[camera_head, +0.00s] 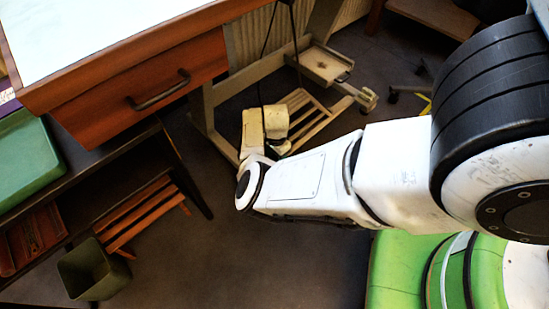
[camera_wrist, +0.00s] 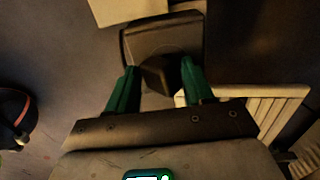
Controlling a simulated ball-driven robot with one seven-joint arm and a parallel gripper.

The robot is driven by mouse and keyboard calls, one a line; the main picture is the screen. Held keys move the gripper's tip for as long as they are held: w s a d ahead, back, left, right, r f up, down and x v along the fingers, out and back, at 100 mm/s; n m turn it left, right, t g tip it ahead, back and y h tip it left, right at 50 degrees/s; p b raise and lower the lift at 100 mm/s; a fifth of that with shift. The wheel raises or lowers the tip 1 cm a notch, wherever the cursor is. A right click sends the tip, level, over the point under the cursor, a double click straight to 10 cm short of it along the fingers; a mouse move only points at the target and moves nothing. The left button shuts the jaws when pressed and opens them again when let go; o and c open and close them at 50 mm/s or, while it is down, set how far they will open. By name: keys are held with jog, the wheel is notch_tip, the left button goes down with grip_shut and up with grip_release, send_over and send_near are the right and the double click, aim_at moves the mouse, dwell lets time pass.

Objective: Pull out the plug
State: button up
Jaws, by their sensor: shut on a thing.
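In the wrist view, my gripper (camera_wrist: 152,84) has its two green fingers closed on a dark plug (camera_wrist: 160,72). The plug sits in front of a dark square socket plate (camera_wrist: 136,42). Whether it is seated in the plate or apart from it I cannot tell.
A wooden slatted frame with a small tray (camera_head: 322,65) stands beyond my arm. At the left are a white-topped table with a drawer (camera_head: 140,92), a green bin (camera_head: 92,270) and a wooden slatted rack (camera_head: 140,212). The floor below my arm is clear.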

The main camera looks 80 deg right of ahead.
jog(key=shift+w+f, duration=0.1)
grip_shut()
jog(key=shift+r+p, duration=3.1)
jog(key=shift+p, duration=0.1)
